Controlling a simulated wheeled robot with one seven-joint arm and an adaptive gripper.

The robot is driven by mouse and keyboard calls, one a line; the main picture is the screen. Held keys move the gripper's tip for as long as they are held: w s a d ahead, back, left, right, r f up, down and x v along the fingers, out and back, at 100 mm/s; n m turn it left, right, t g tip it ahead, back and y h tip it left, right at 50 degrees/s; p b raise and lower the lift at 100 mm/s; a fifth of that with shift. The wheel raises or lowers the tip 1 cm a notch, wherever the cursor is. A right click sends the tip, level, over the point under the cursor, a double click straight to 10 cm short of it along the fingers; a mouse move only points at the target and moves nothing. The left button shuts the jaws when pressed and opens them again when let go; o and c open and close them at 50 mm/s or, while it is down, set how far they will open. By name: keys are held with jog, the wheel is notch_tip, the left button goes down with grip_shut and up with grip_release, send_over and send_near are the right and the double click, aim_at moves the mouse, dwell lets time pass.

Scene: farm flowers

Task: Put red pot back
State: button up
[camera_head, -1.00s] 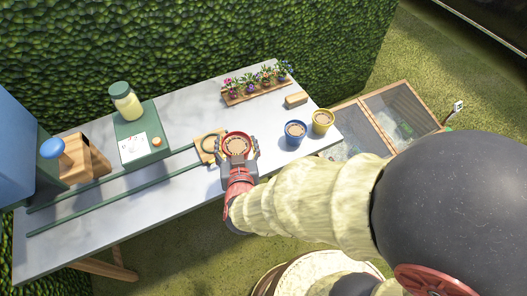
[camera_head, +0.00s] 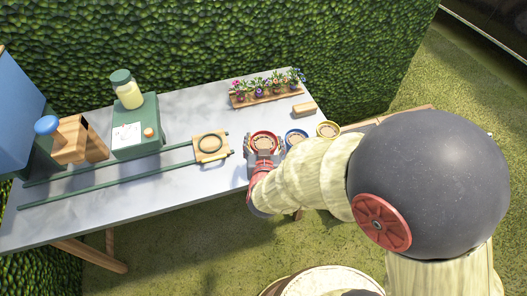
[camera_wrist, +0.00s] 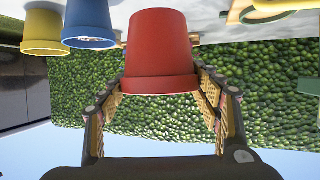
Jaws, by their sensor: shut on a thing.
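The red pot (camera_head: 264,142), filled with brown soil, is between the fingers of my gripper (camera_head: 265,150) near the front right of the table. In the wrist view the red pot (camera_wrist: 160,50) fills the middle, with the fingers of my gripper (camera_wrist: 163,105) on both sides of it. My gripper is shut on it. The blue pot (camera_head: 296,137) and the yellow pot (camera_head: 328,129) stand just to its right. They also show in the wrist view as the blue pot (camera_wrist: 88,22) and the yellow pot (camera_wrist: 42,32). Whether the red pot touches the table is unclear.
A wooden carriage with a dark ring (camera_head: 210,148) sits empty at the right end of green rails (camera_head: 110,182). A green machine with a jar (camera_head: 136,125) stands at left. A flower tray (camera_head: 266,96) and a small wooden block (camera_head: 304,109) lie behind the pots.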

aim_at(264, 141)
jog(key=w+f, duration=0.1)
jog(key=f, duration=0.1)
jog(key=w+f+b, duration=0.1)
jog(key=w+f, duration=0.1)
jog(key=shift+w, duration=0.1)
jog(key=shift+w+f+b, duration=0.15)
jog(key=shift+f+b, duration=0.5)
jog(key=shift+f, duration=0.2)
jog(key=shift+w+f+b, duration=0.1)
jog(key=shift+f+b, duration=0.55)
jog(key=shift+f, duration=0.2)
jog(key=shift+f, duration=0.2)
jog(key=o, duration=2)
jog(key=shift+r, duration=0.1)
jog(key=shift+s+r, duration=0.1)
jog(key=shift+r, duration=0.1)
jog(key=p+v, duration=0.4)
jog(key=v, duration=0.8)
